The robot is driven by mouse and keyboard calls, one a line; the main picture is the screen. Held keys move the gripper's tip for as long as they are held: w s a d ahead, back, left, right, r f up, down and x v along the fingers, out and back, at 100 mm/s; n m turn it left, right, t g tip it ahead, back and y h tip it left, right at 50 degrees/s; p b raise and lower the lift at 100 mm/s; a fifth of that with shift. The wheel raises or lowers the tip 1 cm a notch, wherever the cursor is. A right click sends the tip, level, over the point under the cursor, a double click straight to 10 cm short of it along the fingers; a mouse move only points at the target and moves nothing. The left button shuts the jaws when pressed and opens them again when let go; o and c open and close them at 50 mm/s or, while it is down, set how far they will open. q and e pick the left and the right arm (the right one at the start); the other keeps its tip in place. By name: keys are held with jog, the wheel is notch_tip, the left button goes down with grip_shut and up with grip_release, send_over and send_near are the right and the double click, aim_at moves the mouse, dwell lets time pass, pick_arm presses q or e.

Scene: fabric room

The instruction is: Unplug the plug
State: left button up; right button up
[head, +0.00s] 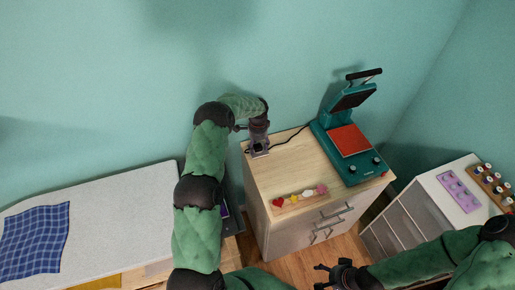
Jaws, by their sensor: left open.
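A black power cord (291,139) runs left from the teal heat press (334,148) across the wooden cabinet top to my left gripper. The plug is not clearly visible; the gripper hides the cord's end. My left gripper (260,152) points down, open, at the back left corner of the cabinet top, close to the wall. I cannot tell whether its fingers are around the plug. My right gripper (322,277) is low at the bottom of the view, in front of the cabinet, with its fingers apart and nothing visible between them.
The wooden cabinet (265,180) carries a strip of small coloured shapes (300,197) near its front edge. A white drawer unit (412,206) with spools stands at right. A grey-topped table (115,200) with blue checked cloth (35,240) is at left.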

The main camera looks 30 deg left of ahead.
aim_at(258, 146)
pick_arm(q)
jog(key=shift+b, duration=0.3)
dwell(0.6)
grip_shut()
jog(key=shift+o, duration=1.6)
grip_release()
notch_tip(258, 146, up, 12)
